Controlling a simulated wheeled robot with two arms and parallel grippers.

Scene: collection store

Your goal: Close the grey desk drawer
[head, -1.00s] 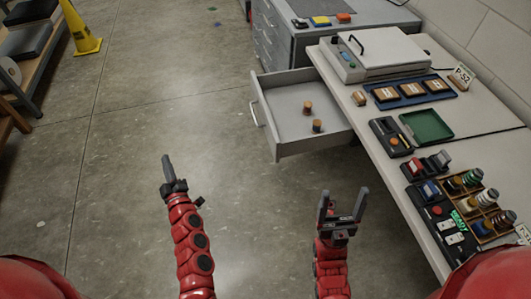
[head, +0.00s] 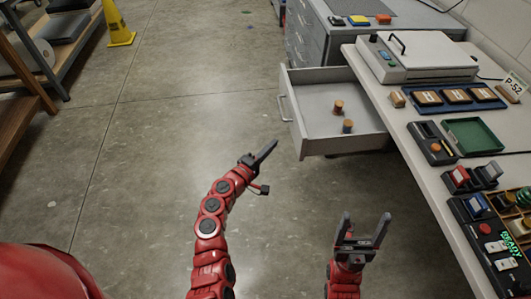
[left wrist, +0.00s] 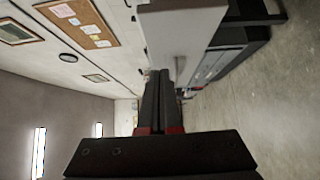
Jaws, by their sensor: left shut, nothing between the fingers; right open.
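The grey desk drawer (head: 318,143) is pulled out to the left from under the desk top in the head view. Its handle (head: 284,106) is on its left-facing front. Two small brown-topped cylinders (head: 338,107) stand inside it. My left gripper (head: 272,146) is shut and empty, in front of the drawer to the lower left of its handle, apart from it. In the left wrist view the shut fingers (left wrist: 158,95) point towards a pale panel with a handle, likely the drawer front. My right gripper (head: 366,224) is open and empty, below the drawer and left of the desk edge.
The desk top (head: 400,100) holds a flat press-like device (head: 415,58), a blue tray (head: 455,101), a green tray (head: 473,136) and several control boxes. A grey cabinet (head: 310,40) stands behind. A yellow floor sign (head: 118,25) is far left. The floor left of the drawer is clear.

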